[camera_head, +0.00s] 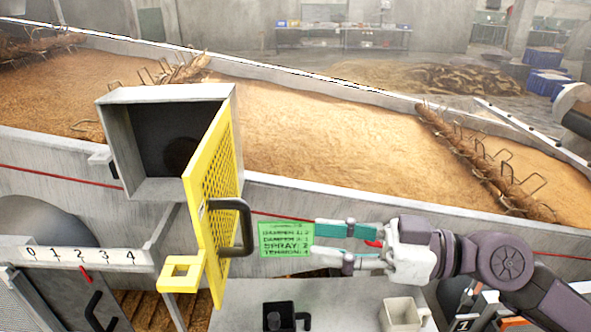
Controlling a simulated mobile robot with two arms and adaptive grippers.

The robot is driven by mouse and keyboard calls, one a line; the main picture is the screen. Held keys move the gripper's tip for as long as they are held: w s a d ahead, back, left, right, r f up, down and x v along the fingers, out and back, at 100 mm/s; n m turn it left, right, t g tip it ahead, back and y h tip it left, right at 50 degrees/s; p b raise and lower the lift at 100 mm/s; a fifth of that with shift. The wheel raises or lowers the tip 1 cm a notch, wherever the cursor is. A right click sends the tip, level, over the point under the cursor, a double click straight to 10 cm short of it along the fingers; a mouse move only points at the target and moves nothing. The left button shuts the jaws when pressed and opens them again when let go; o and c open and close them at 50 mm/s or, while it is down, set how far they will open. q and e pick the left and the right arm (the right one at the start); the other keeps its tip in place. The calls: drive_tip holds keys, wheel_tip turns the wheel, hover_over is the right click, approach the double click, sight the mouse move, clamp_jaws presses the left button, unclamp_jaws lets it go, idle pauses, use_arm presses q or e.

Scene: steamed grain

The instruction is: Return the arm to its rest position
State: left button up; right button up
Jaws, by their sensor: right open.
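My right arm comes in from the right. Its gripper (322,245) is open, with its fingers pointing left, one above the other. A green card (285,239) with lines of dark text shows just left of the fingertips; I cannot tell whether they touch it. A yellow mesh door (222,165) with a dark handle (246,228) stands swung open from a grey box (115,150) left of the gripper. My left gripper is not in view.
A long trough of tan grain (320,140) with log-like pieces (480,165) runs behind. A numbered scale (80,255) with a red pointer is at left. A dark cup (285,317) and a pale cup (402,314) stand on the grey surface (345,295) below the gripper.

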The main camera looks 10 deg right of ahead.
drive_tip(key=s+f+m+h, duration=0.2)
drive_tip(key=f+m+h, duration=0.15)
drive_tip(key=f, duration=0.85)
drive_tip(key=s+f+m+h, duration=0.2)
drive_tip(key=f+h, duration=0.3)
drive_tip(key=f, duration=0.8)
drive_tip(key=s+d+f+m+g+h, duration=0.2)
drive_tip(key=s+d+f+m+h, duration=0.5)
drive_tip(key=s+d+f+h, duration=0.35)
wheel_tip(320, 180, down, 23)
drive_tip(key=g+y+p, duration=0.1)
drive_tip(key=y+p, duration=0.1)
drive_tip(key=s+d+f, duration=0.1)
drive_tip(key=s+f, duration=0.7)
drive_tip(key=s+d+f+g+p, duration=0.1)
drive_tip(key=s+d+f, duration=0.1)
drive_tip(key=s+f, duration=0.6)
drive_tip(key=shift+s+d+f+g+p, duration=0.3)
drive_tip(key=shift+s, duration=0.5)
drive_tip(key=shift+n, duration=0.25)
